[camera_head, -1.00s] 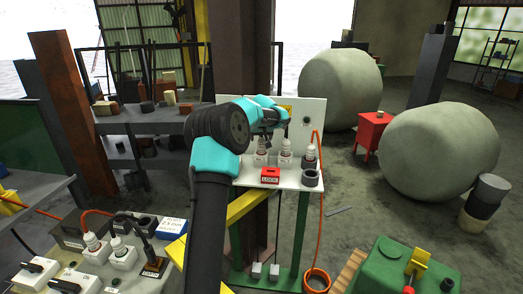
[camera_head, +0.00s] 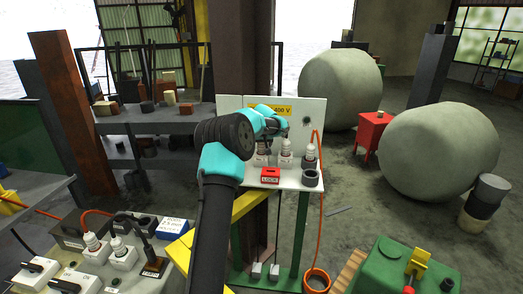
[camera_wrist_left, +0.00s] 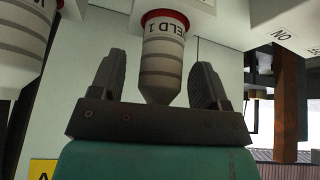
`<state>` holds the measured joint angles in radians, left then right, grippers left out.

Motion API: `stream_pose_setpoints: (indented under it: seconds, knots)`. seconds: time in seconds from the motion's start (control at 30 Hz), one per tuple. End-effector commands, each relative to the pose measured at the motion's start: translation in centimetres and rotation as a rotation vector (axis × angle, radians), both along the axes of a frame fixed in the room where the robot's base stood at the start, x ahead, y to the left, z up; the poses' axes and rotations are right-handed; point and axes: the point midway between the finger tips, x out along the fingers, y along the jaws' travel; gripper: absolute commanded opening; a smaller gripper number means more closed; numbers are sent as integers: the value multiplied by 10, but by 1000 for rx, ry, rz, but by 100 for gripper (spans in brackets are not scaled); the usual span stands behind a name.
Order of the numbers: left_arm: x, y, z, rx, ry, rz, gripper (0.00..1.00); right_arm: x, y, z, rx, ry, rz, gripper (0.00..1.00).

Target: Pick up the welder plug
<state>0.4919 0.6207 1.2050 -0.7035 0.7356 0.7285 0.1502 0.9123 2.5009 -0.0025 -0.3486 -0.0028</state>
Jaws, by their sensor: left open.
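The welder plug (camera_wrist_left: 162,65), a pale ribbed plug with a red ring and lettering ending "ELD 1", stands in the left wrist view between the two fingers of my left gripper (camera_wrist_left: 157,80). The fingers are apart, with a gap on each side of the plug. In the head view my left gripper (camera_head: 281,129) is just above the middle plug (camera_head: 286,148) on the white panel's shelf. Its fingertips are small there. My right gripper is not in view.
A neighbouring plug (camera_wrist_left: 22,45) is close by in the wrist view. A red lock block (camera_head: 270,175) and a dark-collared plug (camera_head: 310,156) share the shelf. An orange cable (camera_head: 320,210) hangs at its right. A bench with more plugs (camera_head: 92,242) is at the lower left.

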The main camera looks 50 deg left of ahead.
Motion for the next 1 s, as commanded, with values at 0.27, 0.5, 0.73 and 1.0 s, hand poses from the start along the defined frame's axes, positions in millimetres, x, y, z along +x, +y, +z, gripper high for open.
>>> stream_pose_setpoints:
  seconds: [0.27,0.5,0.73,1.0]
  knots:
    - [0,0,0,0,0,0,62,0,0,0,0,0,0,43]
    - [0,0,0,0,0,0,39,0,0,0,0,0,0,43]
    - [0,0,0,0,0,0,17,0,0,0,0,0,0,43]
    - [0,0,1,1,-1,0,10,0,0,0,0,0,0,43]
